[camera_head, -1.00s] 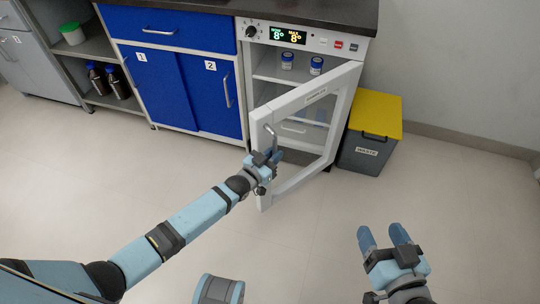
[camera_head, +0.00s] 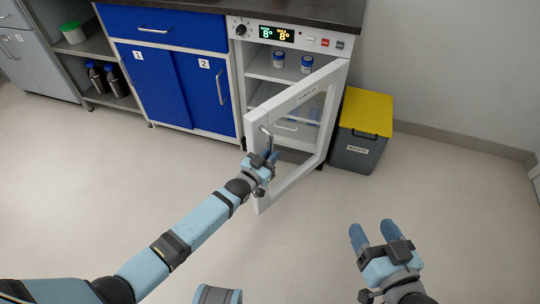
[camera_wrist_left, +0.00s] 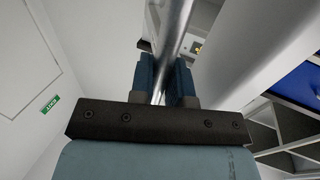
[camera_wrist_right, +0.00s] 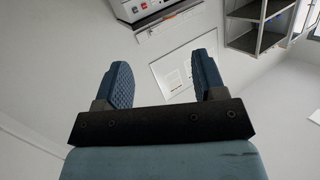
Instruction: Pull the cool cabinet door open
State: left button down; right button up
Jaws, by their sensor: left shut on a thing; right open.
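The cool cabinet (camera_head: 290,32) stands at the right end of the counter, with a lit display reading 8°. Its white-framed glass door (camera_head: 256,190) is swung well open toward me, hinged on the right. The metal door handle (camera_head: 265,137) is on the door's free edge. My left gripper (camera_head: 262,160) is shut on this handle; in the left wrist view the handle bar (camera_wrist_left: 172,40) runs between the two fingers (camera_wrist_left: 166,80). My right gripper (camera_head: 373,235) is open and empty over the floor, right of the door; its spread fingers show in the right wrist view (camera_wrist_right: 160,85).
Two small blue-capped jars (camera_head: 306,64) stand on a shelf inside the cabinet. A grey waste bin with a yellow lid (camera_head: 366,112) stands right of it. Blue numbered cupboard doors (camera_head: 175,88) are to the left. The floor in front is clear.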

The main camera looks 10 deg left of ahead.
pick_arm(q)
jog(key=c, duration=1.1)
grip_release()
jog(key=shift+s, duration=0.1)
jog(key=p+v, duration=0.3)
jog(key=v, duration=1)
jog(key=shift+s+a, duration=0.2)
jog(key=shift+s, duration=0.05)
pick_arm(e)
jog(key=shift+s+d+f+g+h, duration=0.35)
jog(key=shift+d+f+g, duration=0.1)
jog(key=shift+f, duration=0.35)
jog(key=shift+s+d+f+g+h, duration=0.25)
jog(key=shift+s+d+f+g, duration=0.2)
jog(key=shift+f, duration=0.35)
jog(key=shift+s+d+f+g+h, duration=0.3)
jog(key=shift+d+f+g, duration=0.15)
jog(key=shift+f, duration=0.35)
